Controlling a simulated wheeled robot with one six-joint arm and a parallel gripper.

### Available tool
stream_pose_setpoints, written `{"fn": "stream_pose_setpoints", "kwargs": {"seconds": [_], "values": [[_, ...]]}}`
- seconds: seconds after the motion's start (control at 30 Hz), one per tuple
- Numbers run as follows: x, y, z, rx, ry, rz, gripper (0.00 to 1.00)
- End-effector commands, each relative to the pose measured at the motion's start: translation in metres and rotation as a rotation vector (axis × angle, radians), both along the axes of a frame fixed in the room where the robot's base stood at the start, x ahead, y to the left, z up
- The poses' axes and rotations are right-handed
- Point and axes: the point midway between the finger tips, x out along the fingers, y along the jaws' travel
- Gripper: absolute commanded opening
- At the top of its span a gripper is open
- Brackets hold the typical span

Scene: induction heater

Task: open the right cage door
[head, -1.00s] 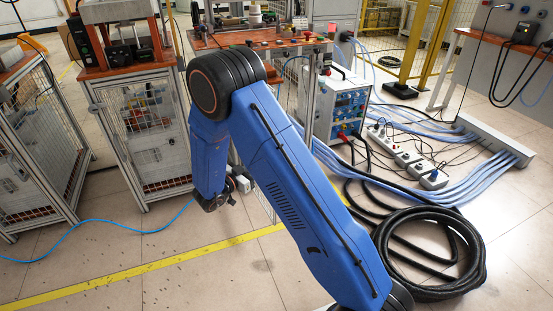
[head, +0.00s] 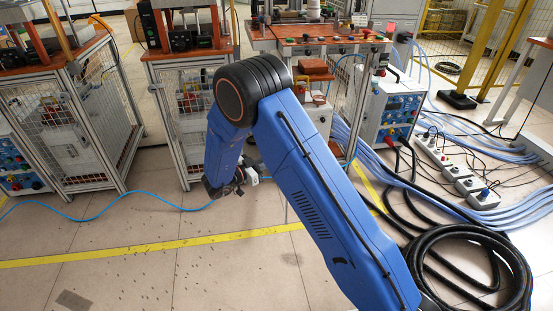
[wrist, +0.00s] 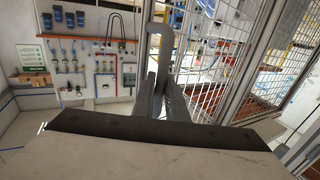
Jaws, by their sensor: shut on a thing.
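My gripper (wrist: 172,98) is shut on a grey bar-shaped handle (wrist: 160,42) in the wrist view. A wire-mesh door panel (wrist: 205,50) in a metal frame is just right of the handle. A second mesh panel (wrist: 283,62) stands further right, beyond a thick frame post. The cage under the heater table (head: 310,45) is partly behind the arm. I cannot tell from these views how far the door stands open.
A mesh cage (head: 194,120) stands left of the arm, with another (head: 95,120) further left. A blue hose (head: 110,217) crosses the floor before them. A power strip (head: 452,168) and coiled black cable (head: 470,255) lie at right. The front-left floor is clear.

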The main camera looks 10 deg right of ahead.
Motion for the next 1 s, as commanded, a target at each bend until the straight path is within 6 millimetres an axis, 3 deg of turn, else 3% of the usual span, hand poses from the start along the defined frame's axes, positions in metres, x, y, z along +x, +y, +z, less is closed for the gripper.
{"fn": "stream_pose_setpoints", "kwargs": {"seconds": [0.07,0.1,0.17,0.57,1.0], "values": [[0.002,0.000,0.001,0.000,-0.003,0.002,0.00],[0.002,0.000,0.002,0.000,-0.003,0.002,0.20],[0.002,0.000,0.001,0.000,-0.003,0.002,0.31],[-0.003,0.008,0.000,0.001,-0.002,0.002,0.31],[-0.038,0.081,0.000,0.001,-0.002,0.003,0.31]]}}
